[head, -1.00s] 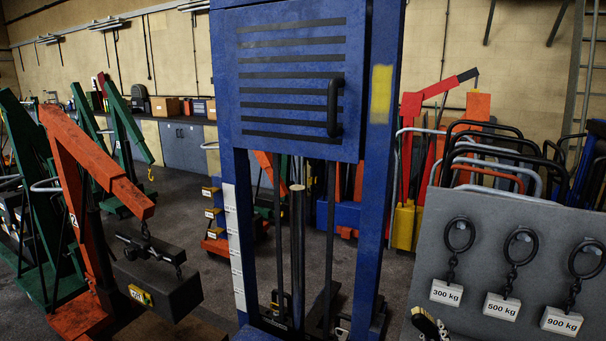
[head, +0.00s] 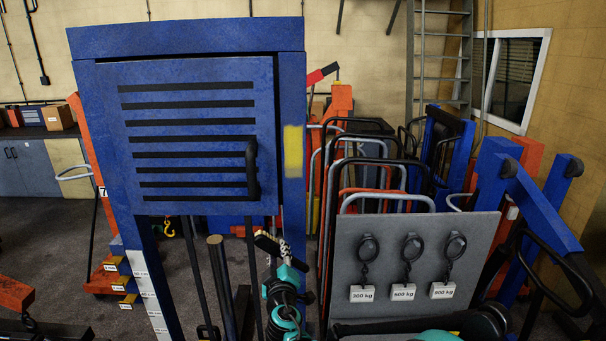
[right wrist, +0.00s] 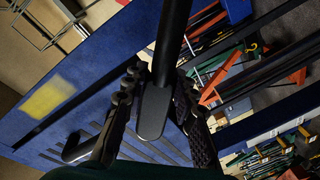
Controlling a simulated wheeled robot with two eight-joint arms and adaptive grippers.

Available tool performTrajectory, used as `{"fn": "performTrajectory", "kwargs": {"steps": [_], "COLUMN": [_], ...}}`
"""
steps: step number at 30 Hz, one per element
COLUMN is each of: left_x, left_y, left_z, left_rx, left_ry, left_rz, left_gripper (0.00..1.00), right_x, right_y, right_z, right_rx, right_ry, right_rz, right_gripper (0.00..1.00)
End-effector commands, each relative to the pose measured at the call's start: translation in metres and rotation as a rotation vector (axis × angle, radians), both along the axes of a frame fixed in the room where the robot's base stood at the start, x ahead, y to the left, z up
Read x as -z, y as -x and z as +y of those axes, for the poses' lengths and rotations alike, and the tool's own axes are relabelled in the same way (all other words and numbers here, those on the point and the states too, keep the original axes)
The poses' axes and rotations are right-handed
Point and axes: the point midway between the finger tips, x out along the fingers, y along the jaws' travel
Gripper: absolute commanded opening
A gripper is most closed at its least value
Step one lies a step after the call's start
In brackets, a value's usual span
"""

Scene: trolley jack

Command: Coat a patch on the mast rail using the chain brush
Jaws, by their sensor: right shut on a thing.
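The mast rail (head: 291,212) is the blue upright right of the louvred door, with a yellow patch (head: 293,150) on its upper part. The patch also shows in the right wrist view (right wrist: 47,97), left of the gripper. My right gripper (head: 287,262) is in front of the mast's lower right, below the patch and apart from it. In the right wrist view the gripper (right wrist: 155,100) clasps the brush's dark handle (right wrist: 154,112); the bristles are not visible there. My left gripper is out of view.
The louvred door has a protruding black handle (head: 252,170) close left of the rail. A grey board (head: 385,290) with weight-labelled rings stands at the right, before several trolley frames (head: 372,165). The space directly before the patch looks clear.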

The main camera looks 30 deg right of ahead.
Motion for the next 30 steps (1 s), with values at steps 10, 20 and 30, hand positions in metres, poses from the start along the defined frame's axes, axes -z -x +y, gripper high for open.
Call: {"fn": "performTrajectory", "kwargs": {"steps": [10, 20, 30], "left_x": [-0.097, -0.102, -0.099], "left_y": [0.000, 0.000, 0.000], "left_z": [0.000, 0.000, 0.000], "left_rx": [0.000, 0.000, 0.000], "left_ry": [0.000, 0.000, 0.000], "left_rz": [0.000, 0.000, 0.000], "left_gripper": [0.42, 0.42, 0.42], "right_x": [-0.132, -0.145, -0.145], "right_y": [0.031, 0.028, -0.003], "right_z": [-0.053, -0.066, -0.084], "right_rx": [0.174, 0.204, 0.202], "right_ry": [-0.003, -0.003, -0.003], "right_rz": [0.011, 0.013, 0.013], "right_gripper": [0.00, 0.00, 0.00]}}
